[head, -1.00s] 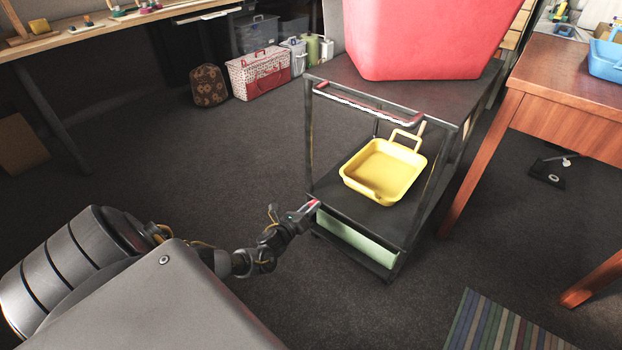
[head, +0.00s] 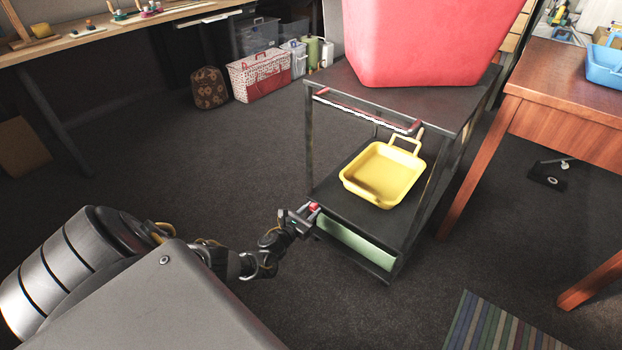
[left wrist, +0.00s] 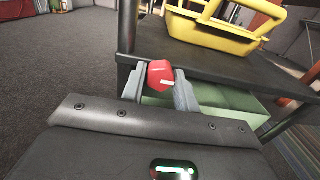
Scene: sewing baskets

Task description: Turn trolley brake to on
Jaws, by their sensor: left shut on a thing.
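The black trolley (head: 350,212) stands in the middle of the head view, with a red-and-white handle bar (head: 365,110) along its top near edge. A small red knob (head: 314,207) sits at its lower shelf's left corner. My left gripper (head: 308,212) is at that corner, shut on the knob. In the left wrist view the red knob (left wrist: 160,74) with a white mark lies between the fingers of my left gripper (left wrist: 160,90). The knob's stem is hidden. My right gripper is not in view.
A large red bin (head: 425,40) stands on the trolley top. A yellow tray (head: 385,172) lies on its middle shelf and a green bin (head: 355,243) sits below. A wooden desk (head: 560,110) stands close on the right. The floor left of the trolley is clear.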

